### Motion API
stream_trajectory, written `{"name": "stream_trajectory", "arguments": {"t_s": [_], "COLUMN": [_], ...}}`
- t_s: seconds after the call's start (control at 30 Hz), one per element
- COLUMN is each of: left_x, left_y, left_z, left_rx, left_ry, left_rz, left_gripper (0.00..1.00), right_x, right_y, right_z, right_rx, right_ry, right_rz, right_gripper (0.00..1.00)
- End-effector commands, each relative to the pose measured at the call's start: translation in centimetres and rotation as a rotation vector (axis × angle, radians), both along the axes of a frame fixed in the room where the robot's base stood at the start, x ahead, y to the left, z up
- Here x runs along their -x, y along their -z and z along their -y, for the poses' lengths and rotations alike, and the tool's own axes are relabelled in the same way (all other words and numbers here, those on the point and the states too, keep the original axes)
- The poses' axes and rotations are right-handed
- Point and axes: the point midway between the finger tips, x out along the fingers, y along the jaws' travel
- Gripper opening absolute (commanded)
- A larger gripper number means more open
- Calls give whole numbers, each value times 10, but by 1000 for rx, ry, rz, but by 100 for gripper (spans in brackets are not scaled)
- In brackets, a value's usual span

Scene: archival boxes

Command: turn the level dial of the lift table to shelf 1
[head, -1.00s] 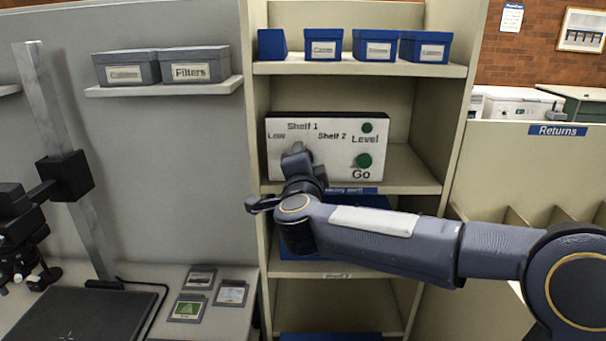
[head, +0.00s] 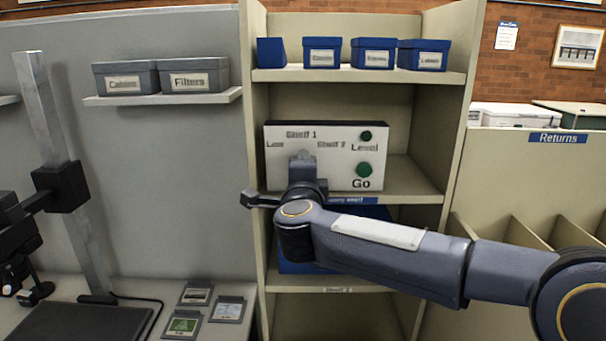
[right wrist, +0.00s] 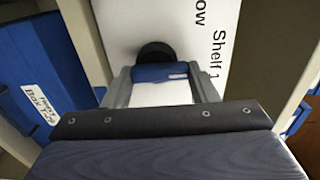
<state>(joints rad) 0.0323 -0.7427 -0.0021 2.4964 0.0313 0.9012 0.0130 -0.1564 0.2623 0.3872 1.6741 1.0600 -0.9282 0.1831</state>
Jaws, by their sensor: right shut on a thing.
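The white control box of the lift table (head: 350,172) sits in the middle bay of the shelf unit. Its face reads Low, Shelf 1 and Shelf 2, with Level and Go beside green round parts on the right. My right gripper (head: 302,160) is in front of the lower left of this face and hides the dial in the head view. In the right wrist view the dark round level dial (right wrist: 155,53) shows just beyond the fingers, and my right gripper (right wrist: 160,78) is shut on it. The dial's pointer cannot be made out. My left gripper is not in view.
Blue boxes (head: 375,53) stand on the shelf above. A blue box (head: 290,262) sits below, partly behind my right arm. A copy stand post (head: 62,130) and several small framed pieces (head: 227,309) are at left. Returns slots (head: 530,240) are at right.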

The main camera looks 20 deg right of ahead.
Motion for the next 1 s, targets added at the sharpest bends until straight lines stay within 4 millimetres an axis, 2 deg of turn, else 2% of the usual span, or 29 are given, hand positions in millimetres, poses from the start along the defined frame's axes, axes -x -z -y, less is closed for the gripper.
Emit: {"name": "stream_trajectory", "arguments": {"t_s": [0.07,0.1,0.27,0.53,0.63,1.0], "left_x": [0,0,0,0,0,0], "left_y": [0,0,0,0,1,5], "left_z": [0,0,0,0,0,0], "left_rx": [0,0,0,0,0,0], "left_ry": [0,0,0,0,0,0], "left_rz": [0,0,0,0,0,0], "left_gripper": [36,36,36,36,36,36], "right_x": [0,0,0,1,7,63], "right_y": [1,1,1,0,0,0], "right_z": [-1,-1,-1,-1,-3,-19], "right_rx": [0,0,0,1,2,1], "right_ry": [-2,-2,-1,-1,-3,-3], "right_rz": [-2,-2,-2,0,-1,1], "right_gripper": [30,54,75,75,75,75]}}
